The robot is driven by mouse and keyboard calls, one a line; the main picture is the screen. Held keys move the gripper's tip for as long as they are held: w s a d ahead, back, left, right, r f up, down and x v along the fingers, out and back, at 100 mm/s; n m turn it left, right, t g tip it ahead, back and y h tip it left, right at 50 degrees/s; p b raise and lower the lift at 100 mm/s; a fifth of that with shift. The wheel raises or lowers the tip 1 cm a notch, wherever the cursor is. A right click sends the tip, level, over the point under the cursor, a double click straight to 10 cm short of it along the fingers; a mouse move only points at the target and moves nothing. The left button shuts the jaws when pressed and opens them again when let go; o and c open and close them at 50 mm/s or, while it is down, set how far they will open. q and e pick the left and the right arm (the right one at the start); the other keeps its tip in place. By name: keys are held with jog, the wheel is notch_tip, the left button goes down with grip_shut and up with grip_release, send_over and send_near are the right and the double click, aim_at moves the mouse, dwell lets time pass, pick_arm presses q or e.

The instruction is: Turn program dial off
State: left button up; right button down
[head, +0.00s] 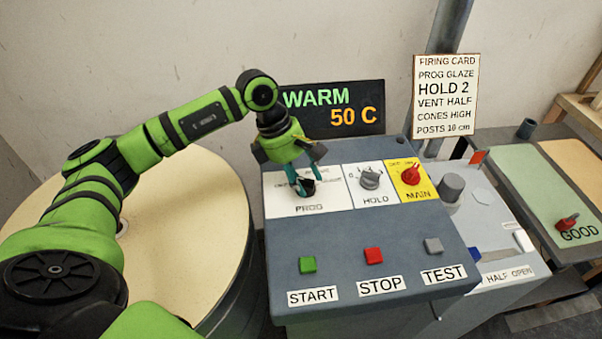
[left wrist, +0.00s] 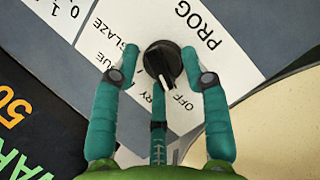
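The program dial is a black knob on the white PROG panel (head: 283,206). In the left wrist view the dial (left wrist: 163,62) has a white pointer, directed between the OFF label and the label beside it ending in "RY". My left gripper (head: 304,187) is over the dial, and in the left wrist view its teal fingers (left wrist: 164,66) straddle the knob. A small gap shows between the left finger and the knob. The right finger is very close, and I cannot tell if it touches. My right gripper is not in view.
The HOLD dial (head: 370,179) and red MAIN switch (head: 410,174) sit to the right on the same console. START (head: 307,264), STOP (head: 373,256) and TEST (head: 433,245) buttons are nearer. The display (head: 333,108) behind reads WARM 50 C. A firing card (head: 445,95) stands at the back.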

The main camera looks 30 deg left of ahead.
pick_arm(q)
jog(key=shift+a+r, duration=0.15)
jog(key=shift+a, duration=0.05)
jog(key=shift+a+r, duration=0.1)
jog(key=shift+r, duration=0.1)
jog(key=v, duration=1.1)
jog(key=shift+r, duration=0.25)
jog(key=shift+s+a, duration=0.1)
